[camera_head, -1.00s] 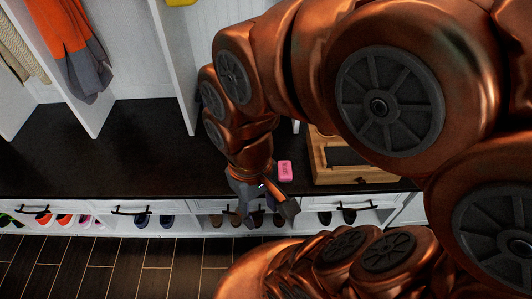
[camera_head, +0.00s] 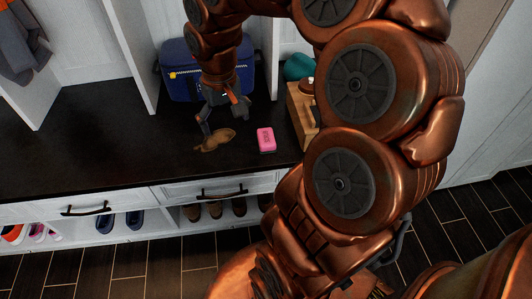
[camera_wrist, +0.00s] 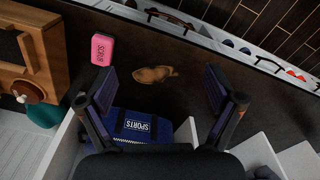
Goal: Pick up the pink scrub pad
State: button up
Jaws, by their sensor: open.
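The pink scrub pad (camera_head: 266,139) lies on the dark bench top, to the right of a brown object. In the wrist view the pad (camera_wrist: 102,49) shows the word SCRUB and lies at the upper left, beyond the left fingertip. My gripper (camera_head: 222,113) is open and empty above the bench, up and to the left of the pad in the head view. In the wrist view its fingers (camera_wrist: 161,82) are spread wide, with the brown object in the gap beyond them. The pad is apart from both fingers.
A brown object (camera_head: 216,140) lies left of the pad. A blue sports bag (camera_head: 178,75) stands behind my gripper. A wooden box (camera_head: 303,117) and a teal round object (camera_head: 299,67) are right of the pad. Drawers (camera_head: 215,190) and shoes are below. The bench's left side is clear.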

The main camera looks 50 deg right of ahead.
jog(key=w+d+f+m+b, duration=0.2)
jog(key=w+d+f+b, duration=0.2)
jog(key=d+f+b, duration=0.55)
jog(key=m+b, duration=0.2)
jog(key=b, duration=0.2)
send_over(266, 137)
jog(key=s, duration=0.1)
jog(key=shift+t+h, duration=0.3)
jog(key=shift+t, duration=0.1)
jog(key=f, duration=0.5)
jog(key=a+f, duration=0.1)
jog(key=f, duration=0.2)
jog(key=shift+s+f, duration=0.1)
jog(key=shift+f, duration=0.25)
jog(key=shift+d+f, duration=0.3)
jog(key=shift+f, duration=0.3)
jog(key=shift+w+d+f+b, duration=0.15)
jog(key=shift+f+b, duration=0.3)
jog(key=shift+f, duration=0.65)
jog(key=shift+w+d+f+b, duration=0.1)
jog(key=shift+w+f+b, duration=0.3)
jog(key=shift+f, duration=0.65)
jog(key=shift+w+d+f+b, duration=0.1)
jog(key=shift+f+b, duration=0.45)
jog(key=shift+f, duration=0.55)
jog(key=shift+c, duration=0.3)
jog(key=c, duration=1.2)
